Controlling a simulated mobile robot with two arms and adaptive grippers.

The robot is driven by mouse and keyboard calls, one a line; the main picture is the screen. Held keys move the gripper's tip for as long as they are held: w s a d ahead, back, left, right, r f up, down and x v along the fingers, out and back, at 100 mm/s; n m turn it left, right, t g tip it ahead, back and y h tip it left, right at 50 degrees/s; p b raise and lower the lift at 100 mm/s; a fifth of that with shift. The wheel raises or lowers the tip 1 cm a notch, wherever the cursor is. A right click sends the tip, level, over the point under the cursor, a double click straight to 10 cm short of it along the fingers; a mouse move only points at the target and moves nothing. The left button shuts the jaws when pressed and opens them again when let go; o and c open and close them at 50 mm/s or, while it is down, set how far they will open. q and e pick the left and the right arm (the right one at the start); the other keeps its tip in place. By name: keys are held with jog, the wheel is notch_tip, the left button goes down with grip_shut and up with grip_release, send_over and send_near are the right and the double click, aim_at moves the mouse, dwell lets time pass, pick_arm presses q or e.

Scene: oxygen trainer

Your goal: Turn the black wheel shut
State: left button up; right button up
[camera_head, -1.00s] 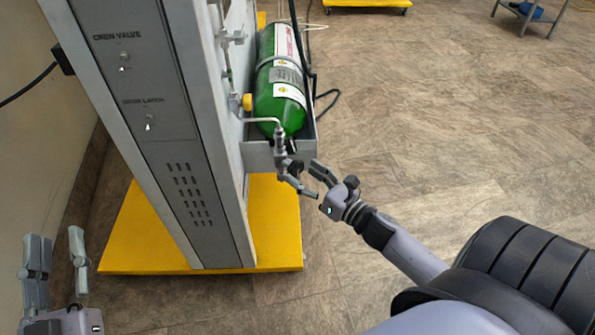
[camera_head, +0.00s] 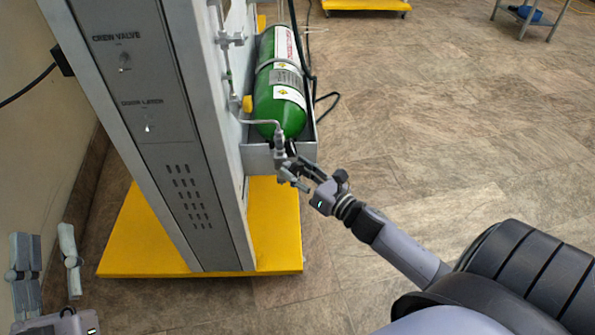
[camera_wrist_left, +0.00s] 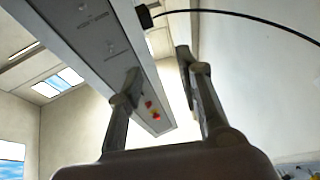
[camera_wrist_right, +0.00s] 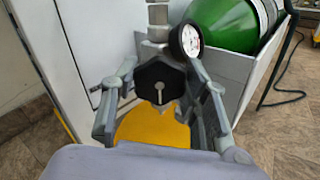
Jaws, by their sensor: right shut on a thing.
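The black wheel (camera_wrist_right: 160,80) is a dark lobed knob with a pale slot in its face, on a metal valve below a round gauge (camera_wrist_right: 187,40). In the right wrist view my right gripper (camera_wrist_right: 160,66) has one finger on each side of it and is shut on it. In the head view the right gripper (camera_head: 291,172) is at the valve (camera_head: 281,147) below the green cylinder (camera_head: 280,100), and the wheel is mostly hidden there. My left gripper (camera_head: 46,243) is open and empty at the lower left, also in its own wrist view (camera_wrist_left: 158,68).
A tall grey cabinet (camera_head: 185,200) on a yellow base (camera_head: 275,225) stands left of the valve. A grey tray (camera_head: 256,157) holds the cylinder. A black cable (camera_head: 28,86) runs to the cabinet's left side.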

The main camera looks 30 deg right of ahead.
jog(key=c, duration=0.5)
